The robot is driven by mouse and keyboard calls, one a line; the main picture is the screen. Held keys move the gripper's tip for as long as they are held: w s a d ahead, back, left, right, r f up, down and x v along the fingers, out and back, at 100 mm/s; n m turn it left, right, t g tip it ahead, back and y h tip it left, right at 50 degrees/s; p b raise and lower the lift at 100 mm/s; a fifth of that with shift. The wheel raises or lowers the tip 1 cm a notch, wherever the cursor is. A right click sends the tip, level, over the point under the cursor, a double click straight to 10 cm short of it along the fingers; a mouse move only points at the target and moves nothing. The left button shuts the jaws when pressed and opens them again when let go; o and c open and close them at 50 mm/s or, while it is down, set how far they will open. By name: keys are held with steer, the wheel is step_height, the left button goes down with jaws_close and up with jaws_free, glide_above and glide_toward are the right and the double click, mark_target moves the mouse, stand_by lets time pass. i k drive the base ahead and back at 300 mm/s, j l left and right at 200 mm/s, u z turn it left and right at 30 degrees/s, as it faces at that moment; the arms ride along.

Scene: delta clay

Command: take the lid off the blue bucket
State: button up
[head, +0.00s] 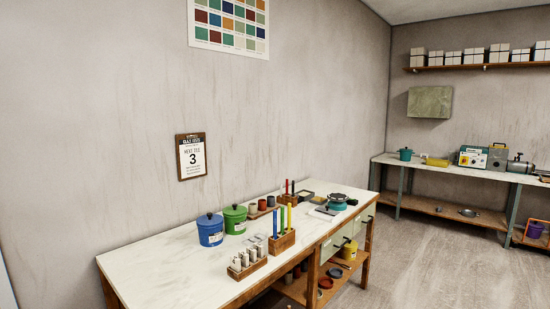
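The blue bucket (210,234) stands upright on the white-topped workbench (165,269), towards its back edge near the wall. Its dark blue lid (209,218) with a black knob is on top of it. A white label shows on the bucket's front. My gripper is not in this view.
A green lidded bucket (235,219) stands close to the right of the blue one. In front are a wooden block with pale pieces (247,261) and a wooden holder with coloured sticks (282,240). The bench's left end is clear. Open floor (440,255) lies to the right.

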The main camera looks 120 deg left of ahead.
mark_target(210, 219)
steer(key=u, duration=4.2)
steer(key=i+l+z, duration=0.1)
steer(key=i+l, duration=0.7)
steer(key=i, duration=0.3)
steer(key=l+z, duration=0.05)
